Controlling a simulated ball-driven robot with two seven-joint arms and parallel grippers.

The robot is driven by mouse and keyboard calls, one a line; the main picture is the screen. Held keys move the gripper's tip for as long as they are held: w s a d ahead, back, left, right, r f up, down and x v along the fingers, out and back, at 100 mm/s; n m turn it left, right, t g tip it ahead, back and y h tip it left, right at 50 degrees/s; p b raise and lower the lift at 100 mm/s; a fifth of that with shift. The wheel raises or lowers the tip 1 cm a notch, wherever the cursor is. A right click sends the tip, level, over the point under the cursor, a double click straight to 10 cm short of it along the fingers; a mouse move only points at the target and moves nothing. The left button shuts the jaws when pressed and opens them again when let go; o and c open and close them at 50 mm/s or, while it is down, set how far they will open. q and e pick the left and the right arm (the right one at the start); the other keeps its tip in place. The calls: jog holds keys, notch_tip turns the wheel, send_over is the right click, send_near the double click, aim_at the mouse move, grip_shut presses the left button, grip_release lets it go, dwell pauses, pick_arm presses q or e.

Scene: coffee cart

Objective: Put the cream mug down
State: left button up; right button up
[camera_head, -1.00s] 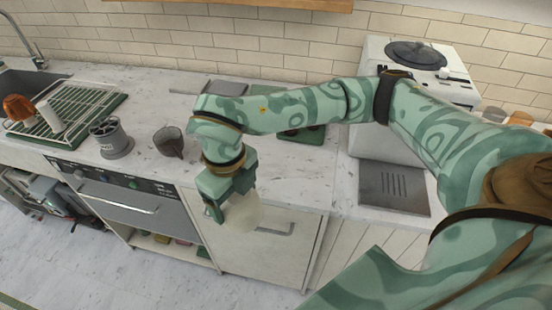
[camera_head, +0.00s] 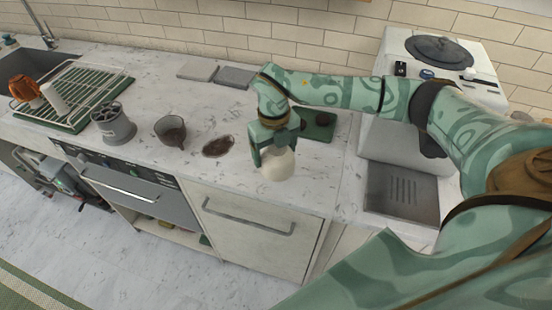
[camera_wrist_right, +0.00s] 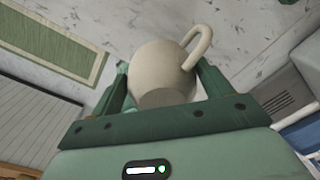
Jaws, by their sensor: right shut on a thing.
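The cream mug (camera_head: 278,167) is held by my right gripper (camera_head: 271,147) over the front part of the marble counter (camera_head: 190,168), in the head view. I cannot tell whether its base touches the counter. In the right wrist view the cream mug (camera_wrist_right: 160,75) sits between the two green fingers of my right gripper (camera_wrist_right: 160,95), with its handle sticking out to the upper right. The gripper is shut on it. My left gripper is not in view.
A brown spill or flat brown patch (camera_head: 218,146) lies left of the mug. A dark pitcher (camera_head: 170,131) and a grey canister (camera_head: 113,126) stand further left. A green tray (camera_head: 325,133) is behind to the right. The coffee machine (camera_head: 455,75) stands at the right.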

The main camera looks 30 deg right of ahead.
jog(key=f, duration=0.1)
jog(key=w+d+f, duration=0.1)
jog(key=w+f, duration=0.1)
jog(key=shift+w+d+f+b, duration=0.1)
jog(key=shift+d+f+b, duration=0.15)
jog(key=shift+d+b, duration=0.05)
notch_tip(320, 180, down, 3)
jog(key=shift+f, duration=0.1)
jog(key=o, duration=1.2)
notch_tip(320, 180, up, 12)
jog(key=shift+r+p, duration=0.15)
jog(key=shift+p, duration=0.45)
